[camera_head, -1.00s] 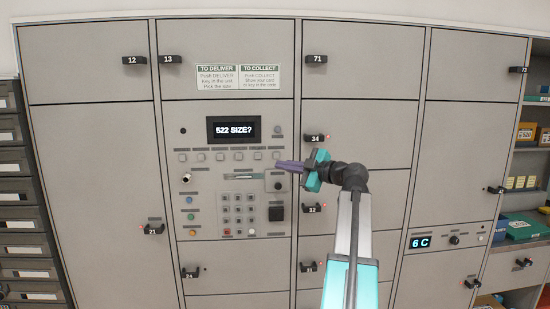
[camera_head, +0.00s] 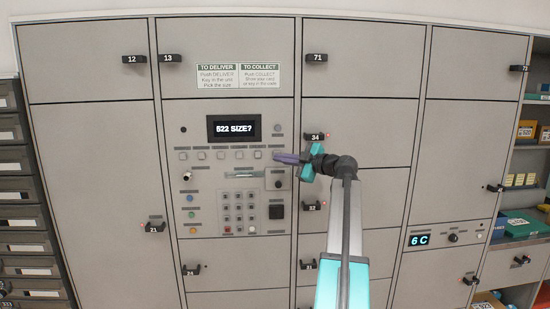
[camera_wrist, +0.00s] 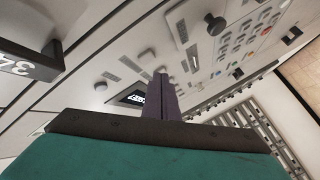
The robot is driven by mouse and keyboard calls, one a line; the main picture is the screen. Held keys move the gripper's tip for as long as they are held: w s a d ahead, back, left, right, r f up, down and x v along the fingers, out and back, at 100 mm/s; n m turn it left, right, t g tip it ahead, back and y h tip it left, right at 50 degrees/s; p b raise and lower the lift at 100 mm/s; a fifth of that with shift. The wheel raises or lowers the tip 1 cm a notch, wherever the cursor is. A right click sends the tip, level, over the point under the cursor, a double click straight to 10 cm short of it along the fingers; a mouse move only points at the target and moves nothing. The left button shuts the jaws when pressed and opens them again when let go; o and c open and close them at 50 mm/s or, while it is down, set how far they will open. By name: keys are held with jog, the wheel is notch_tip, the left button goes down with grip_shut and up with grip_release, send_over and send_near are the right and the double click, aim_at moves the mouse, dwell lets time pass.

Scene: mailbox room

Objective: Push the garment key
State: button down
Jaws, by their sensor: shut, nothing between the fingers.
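A row of small square size keys (camera_head: 220,155) runs under the display (camera_head: 234,128), which reads "522 SIZE?". The labels above the keys are too small to read, so I cannot tell which is the garment key. My gripper (camera_head: 277,157) is shut and empty, with its purple fingertips at the right end of the row, over the rightmost key. I cannot tell whether they touch it.
A numeric keypad (camera_head: 239,209) and a dark square reader (camera_head: 276,211) sit below the keys. Locker handle 34 (camera_head: 314,136) juts out close to my gripper on the right. Open shelves with parcels (camera_head: 521,226) stand at the far right.

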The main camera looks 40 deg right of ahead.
jog(key=shift+w+d+b, duration=0.3)
jog(key=shift+w+d, duration=0.1)
jog(key=shift+w, duration=0.1)
dwell(1.4)
jog(key=shift+w+d+b, duration=0.55)
jog(key=shift+w+b, duration=0.05)
jog(key=shift+b, duration=0.85)
dwell(1.6)
jog(key=shift+s+a, duration=0.1)
jog(key=shift+s+a+b, duration=0.45)
jog(key=shift+s+b, duration=0.05)
jog(key=shift+b, duration=0.2)
jog(key=shift+s, duration=0.1)
dwell(0.3)
